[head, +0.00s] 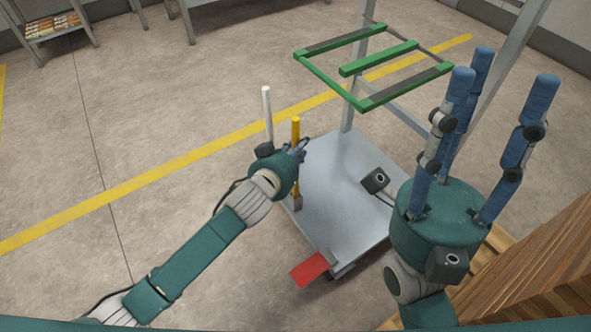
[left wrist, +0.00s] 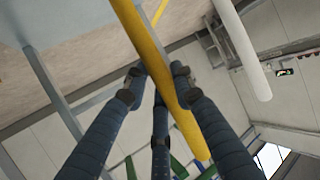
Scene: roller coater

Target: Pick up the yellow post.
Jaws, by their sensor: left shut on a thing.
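The yellow post (head: 296,130) stands upright at the left edge of the grey cart platform (head: 335,180), with its lower end at a small grey-brown socket (head: 297,203). My left gripper (head: 297,151) is shut on the yellow post partway up its length. In the left wrist view the yellow post (left wrist: 150,45) runs between the blue fingers (left wrist: 155,85). The head view partly hides where the fingers meet it. My right gripper (head: 500,75) is open and empty, its three blue fingers pointing up at the right.
A white post (head: 267,112) stands close beside the yellow one, to its left; it also shows in the left wrist view (left wrist: 243,50). A green frame (head: 375,68) is above the cart. A red plate (head: 309,270) juts from its front. Wooden boards (head: 545,270) fill the lower right. Floor at left is clear.

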